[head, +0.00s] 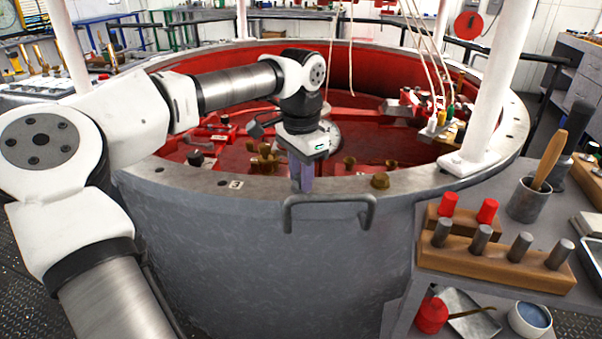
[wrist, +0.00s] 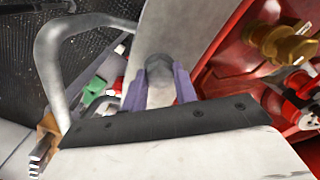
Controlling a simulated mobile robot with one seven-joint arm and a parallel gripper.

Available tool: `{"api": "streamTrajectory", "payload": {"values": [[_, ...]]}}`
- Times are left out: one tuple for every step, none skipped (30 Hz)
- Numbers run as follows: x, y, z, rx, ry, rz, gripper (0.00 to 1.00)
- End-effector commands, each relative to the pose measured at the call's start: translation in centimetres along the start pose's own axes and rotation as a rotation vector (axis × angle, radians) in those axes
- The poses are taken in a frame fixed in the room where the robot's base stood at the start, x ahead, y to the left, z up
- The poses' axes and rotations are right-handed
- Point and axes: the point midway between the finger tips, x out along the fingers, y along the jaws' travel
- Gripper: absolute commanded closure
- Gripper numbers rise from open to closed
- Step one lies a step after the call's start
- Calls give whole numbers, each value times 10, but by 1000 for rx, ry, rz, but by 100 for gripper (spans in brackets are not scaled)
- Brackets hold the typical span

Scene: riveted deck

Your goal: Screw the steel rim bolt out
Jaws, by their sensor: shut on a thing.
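The steel rim bolt (wrist: 158,66) shows as a grey rounded head between my purple fingers in the wrist view. It stands at the pale flat rim (wrist: 163,32) of the big round tank. My gripper (wrist: 160,84) is shut on the bolt, one finger on each side. In the head view my gripper (head: 302,182) points down at the near rim (head: 260,184), just above the bar handle, and the bolt is hidden there by the fingers. How far the bolt sits out of its hole cannot be told.
A bar handle (head: 330,199) juts from the tank wall just below my gripper. The red tank interior holds several brass fittings. A side table at right carries a wooden block (head: 490,262) with several steel pegs.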

Motion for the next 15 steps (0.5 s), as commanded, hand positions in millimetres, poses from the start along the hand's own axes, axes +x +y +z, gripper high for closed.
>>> {"api": "streamTrajectory", "payload": {"values": [[4,2,3,-20,-11,9,94],[4,2,3,-32,-11,9,94],[4,2,3,-45,-11,8,94],[4,2,3,-55,-11,8,94],[4,2,3,-63,-11,8,94],[4,2,3,-71,-11,8,94],[4,2,2,-77,-11,8,94],[4,2,2,-83,-11,8,94],[4,2,2,-89,-11,8,94],[4,2,2,-91,-11,8,94],[4,2,2,-94,-11,8,95],[4,2,2,-96,-11,8,95],[4,2,2,-97,-11,8,95],[4,2,2,-98,-11,8,95],[4,2,2,-98,-11,8,95]]}}
